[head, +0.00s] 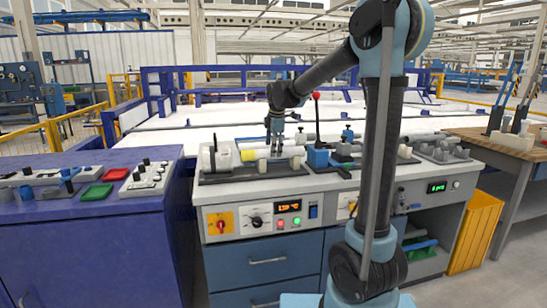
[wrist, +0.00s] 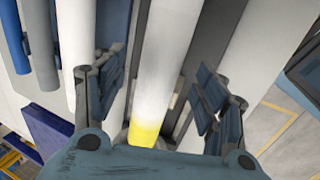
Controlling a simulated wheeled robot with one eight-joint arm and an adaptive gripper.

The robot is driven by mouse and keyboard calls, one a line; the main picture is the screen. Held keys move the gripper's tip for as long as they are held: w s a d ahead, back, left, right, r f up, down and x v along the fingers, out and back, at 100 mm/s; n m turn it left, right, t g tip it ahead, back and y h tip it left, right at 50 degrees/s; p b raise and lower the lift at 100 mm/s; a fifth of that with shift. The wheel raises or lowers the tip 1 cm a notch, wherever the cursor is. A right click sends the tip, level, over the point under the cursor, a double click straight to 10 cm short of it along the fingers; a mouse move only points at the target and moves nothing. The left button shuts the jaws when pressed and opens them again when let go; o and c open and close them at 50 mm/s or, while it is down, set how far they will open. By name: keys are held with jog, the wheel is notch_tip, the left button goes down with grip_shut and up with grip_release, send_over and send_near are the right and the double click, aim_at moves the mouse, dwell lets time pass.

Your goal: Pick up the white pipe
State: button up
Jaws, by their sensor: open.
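A white pipe (wrist: 168,45) with a yellow band at its near end runs lengthwise between my gripper's fingers in the wrist view. My gripper (wrist: 157,85) is open, one finger on each side of the pipe, with gaps visible between fingers and pipe. In the head view my gripper (head: 276,150) points down over a dark holder (head: 225,177) on the bench, where the yellow end (head: 249,155) of a pipe shows just left of the fingers. The fingers hide part of that pipe. I cannot tell the exact height of the fingertips against it.
Other pale pipes (wrist: 76,40) lie on both sides in the wrist view, with grey and blue ones at the far left. A red-knobbed lever on a blue block (head: 317,157) stands right of my gripper. A blue cabinet (head: 90,240) stands left; a wooden table (head: 505,152) is right.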

jog(key=shift+x, duration=1.3)
jog(key=shift+c, duration=0.6)
jog(key=c, duration=1.2)
